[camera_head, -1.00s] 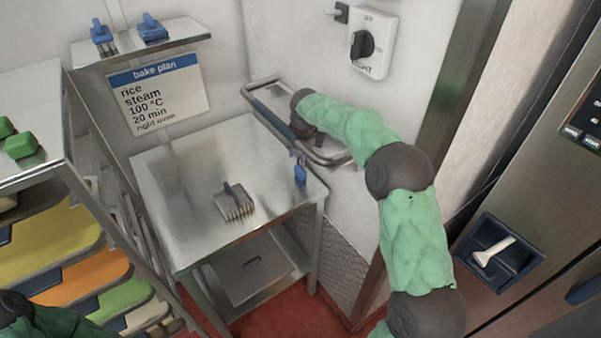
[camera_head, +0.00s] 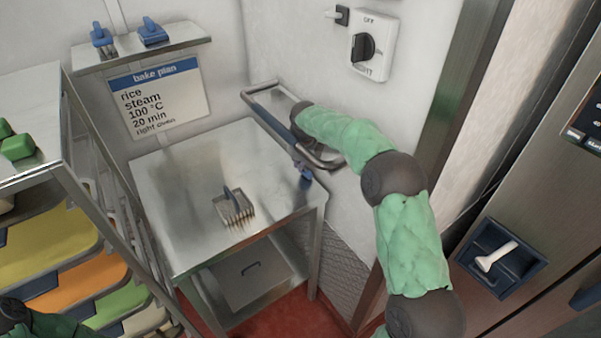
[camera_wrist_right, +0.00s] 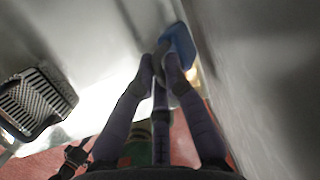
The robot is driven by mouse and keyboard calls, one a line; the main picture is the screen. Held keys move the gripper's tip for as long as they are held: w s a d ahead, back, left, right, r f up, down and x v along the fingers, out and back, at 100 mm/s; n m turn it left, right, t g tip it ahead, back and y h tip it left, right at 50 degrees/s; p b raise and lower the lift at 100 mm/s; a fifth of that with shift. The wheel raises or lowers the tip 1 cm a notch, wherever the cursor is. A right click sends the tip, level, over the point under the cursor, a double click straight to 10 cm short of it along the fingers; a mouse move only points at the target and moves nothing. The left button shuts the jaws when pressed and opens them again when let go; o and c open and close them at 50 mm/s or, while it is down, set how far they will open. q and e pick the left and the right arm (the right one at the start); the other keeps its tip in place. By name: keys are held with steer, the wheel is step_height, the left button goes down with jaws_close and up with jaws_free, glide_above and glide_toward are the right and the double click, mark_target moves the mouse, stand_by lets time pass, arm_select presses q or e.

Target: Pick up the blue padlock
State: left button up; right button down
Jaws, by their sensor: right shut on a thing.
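The blue padlock (camera_wrist_right: 180,42) shows in the right wrist view at the tips of my right gripper's (camera_wrist_right: 163,66) fingers, which are closed on it. In the head view my right gripper (camera_head: 302,161) is over the right corner of the steel table (camera_head: 180,190). The padlock (camera_head: 305,180) is mostly hidden there, with only a small dark blue part showing below the fingers. I cannot tell whether it touches the tabletop. My left gripper is not in view; only part of my left arm shows at the lower left.
A rail with a blue grip (camera_head: 270,118) runs along the wall beside my right wrist. A tray rack (camera_head: 105,170) stands left. The table's left part is clear.

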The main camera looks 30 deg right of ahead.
steer(key=shift+r, duration=0.15)
step_height(320, 180, up, 18)
steer(key=p, duration=0.5)
steer(key=shift+p, duration=0.4)
